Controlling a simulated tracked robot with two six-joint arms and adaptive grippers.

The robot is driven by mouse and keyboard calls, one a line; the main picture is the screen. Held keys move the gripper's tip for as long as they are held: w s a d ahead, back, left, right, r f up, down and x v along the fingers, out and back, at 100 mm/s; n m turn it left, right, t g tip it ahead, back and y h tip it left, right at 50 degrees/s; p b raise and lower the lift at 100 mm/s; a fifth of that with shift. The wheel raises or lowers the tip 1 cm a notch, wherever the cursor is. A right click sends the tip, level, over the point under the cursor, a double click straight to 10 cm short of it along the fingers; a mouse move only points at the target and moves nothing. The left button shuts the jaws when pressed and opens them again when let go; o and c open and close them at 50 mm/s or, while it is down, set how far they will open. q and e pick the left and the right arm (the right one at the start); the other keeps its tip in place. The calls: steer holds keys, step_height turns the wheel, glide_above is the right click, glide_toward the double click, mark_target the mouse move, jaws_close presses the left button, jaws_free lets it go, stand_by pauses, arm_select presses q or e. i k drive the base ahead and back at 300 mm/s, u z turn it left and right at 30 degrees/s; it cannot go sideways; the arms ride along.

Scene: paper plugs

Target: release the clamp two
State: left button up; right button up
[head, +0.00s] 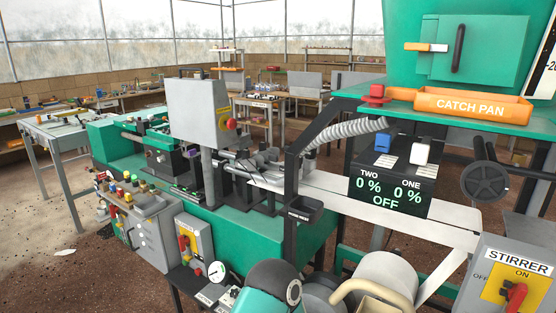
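A dark panel (391,190) right of centre reads TWO 0 %, ONE 0 % and OFF. A blue block (383,141) stands above its TWO side and a white block (421,151) above its ONE side, each with a small pale label below. I cannot tell from this view which part is clamp two itself, or whether it is closed. Neither of my grippers can be made out in the head view.
A grey ribbed hose (340,131) runs left of the panel. An orange catch pan (472,105) sits above it on a green shelf. A black handwheel (485,182) is at right. A STIRRER switch box (515,285) stands lower right. A green machine bed (285,240) extends left.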

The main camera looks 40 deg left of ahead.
mark_target(273, 159)
steer(key=z, duration=2.25)
steer(key=i, duration=0.1)
steer(key=u, duration=3.65)
steer(key=k, duration=0.55)
steer(key=u, duration=0.2)
steer(key=i, duration=0.6)
steer(key=z, duration=0.15)
